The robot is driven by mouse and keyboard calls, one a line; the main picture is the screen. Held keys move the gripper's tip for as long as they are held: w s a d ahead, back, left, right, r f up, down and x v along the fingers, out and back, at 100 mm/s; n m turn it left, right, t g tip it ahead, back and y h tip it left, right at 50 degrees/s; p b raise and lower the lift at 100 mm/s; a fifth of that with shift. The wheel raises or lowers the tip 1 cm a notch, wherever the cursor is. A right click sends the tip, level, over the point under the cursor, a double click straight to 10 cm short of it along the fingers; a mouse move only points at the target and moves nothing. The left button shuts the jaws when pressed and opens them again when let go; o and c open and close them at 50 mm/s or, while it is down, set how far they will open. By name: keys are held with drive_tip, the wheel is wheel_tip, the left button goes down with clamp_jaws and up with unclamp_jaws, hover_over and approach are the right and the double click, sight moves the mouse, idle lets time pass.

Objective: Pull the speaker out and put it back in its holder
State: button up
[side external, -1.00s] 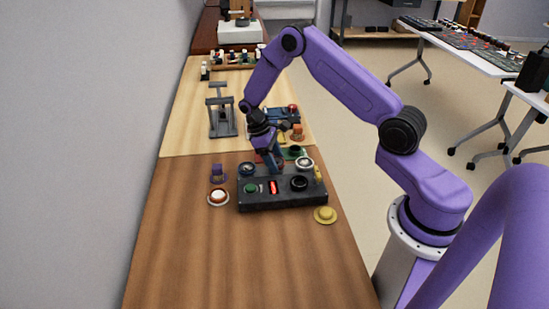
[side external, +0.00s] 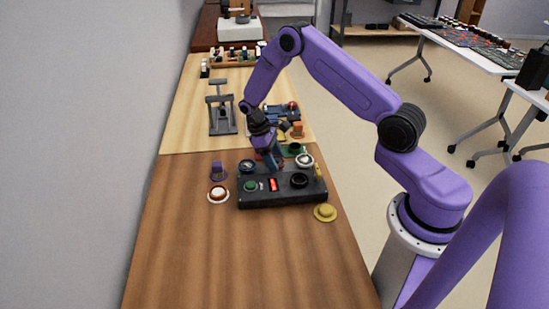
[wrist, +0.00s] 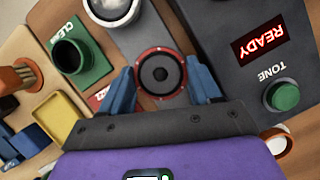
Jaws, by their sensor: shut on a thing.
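The speaker (wrist: 160,73) is a round black cone with a red rim, seen face-on in the wrist view. It sits between the two blue fingers of my gripper (wrist: 160,90), which are shut on it. In the side view my gripper (side external: 275,164) is low at the back edge of a dark console (side external: 282,198) and hides the speaker. The console also fills the right of the wrist view (wrist: 230,80), with a red READY display and a green TONE button. I cannot tell which part is the holder, or whether the speaker is seated in it.
A green block (wrist: 92,65) with a dark round opening is left of the speaker in the wrist view; a yellow tray (wrist: 57,115) is lower left. A silver round part (side external: 304,161) stands beside my gripper. A yellow disc (side external: 325,212) lies right of the console. The front table is clear.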

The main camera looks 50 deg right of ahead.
drive_tip(key=shift+f, duration=0.15)
drive_tip(key=o, duration=1)
drive_tip(key=shift+o, duration=0.2)
drive_tip(key=shift+a, duration=0.1)
drive_tip(key=shift+r, duration=3.8)
